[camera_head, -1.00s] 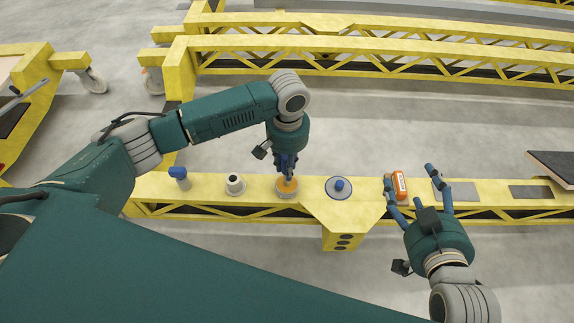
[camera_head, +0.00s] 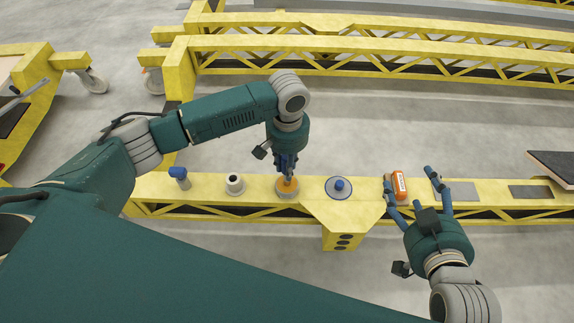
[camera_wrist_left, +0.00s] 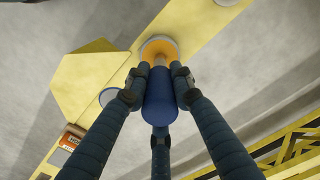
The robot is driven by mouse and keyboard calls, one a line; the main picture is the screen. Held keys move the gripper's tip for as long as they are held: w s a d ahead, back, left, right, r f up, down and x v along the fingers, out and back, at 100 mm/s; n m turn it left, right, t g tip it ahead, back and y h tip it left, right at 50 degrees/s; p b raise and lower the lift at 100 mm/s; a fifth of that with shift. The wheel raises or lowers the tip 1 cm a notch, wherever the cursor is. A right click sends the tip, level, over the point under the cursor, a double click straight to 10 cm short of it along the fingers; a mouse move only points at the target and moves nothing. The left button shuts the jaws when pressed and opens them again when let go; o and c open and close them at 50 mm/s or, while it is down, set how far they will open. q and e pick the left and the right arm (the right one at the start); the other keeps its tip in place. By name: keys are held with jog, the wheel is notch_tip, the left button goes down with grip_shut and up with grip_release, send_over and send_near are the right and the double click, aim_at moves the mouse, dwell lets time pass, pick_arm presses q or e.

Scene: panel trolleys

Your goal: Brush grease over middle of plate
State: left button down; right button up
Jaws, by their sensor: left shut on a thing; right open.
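My left gripper (camera_head: 286,172) is shut on the blue handle of a brush (camera_wrist_left: 160,100), which points down. The brush end is over a round tin (camera_head: 287,194) with orange grease inside, which shows in the left wrist view (camera_wrist_left: 158,47). I cannot tell how deep the bristles sit. A flat grey plate (camera_head: 462,191) lies on the yellow beam at the right, and a darker plate (camera_head: 530,192) lies further right. My right gripper (camera_head: 412,190) is open, its fingers spread at the beam between an orange box and the grey plate, with nothing visible in its grasp.
On the yellow beam (camera_head: 210,200) stand a blue-topped item (camera_head: 180,178), a white cup-like piece (camera_head: 235,184), a grey disc with a blue knob (camera_head: 339,188) and the orange box (camera_head: 399,187). A dark panel (camera_head: 555,166) juts in at the right. More yellow trusses lie behind, across open floor.

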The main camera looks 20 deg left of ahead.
jog(key=shift+s+d+f+g+h+p, duration=0.2)
jog(key=shift+s+f+g, duration=0.25)
jog(key=shift+f, duration=0.2)
jog(key=shift+s+d+f+g+h+p, duration=0.1)
jog(key=shift+s+d+f+g, duration=0.2)
jog(key=shift+s+f, duration=0.25)
jog(key=shift+s+d+f+g+h+p, duration=0.15)
jog(key=shift+s+f+g, duration=0.3)
jog(key=shift+f, duration=0.25)
dwell(6.1)
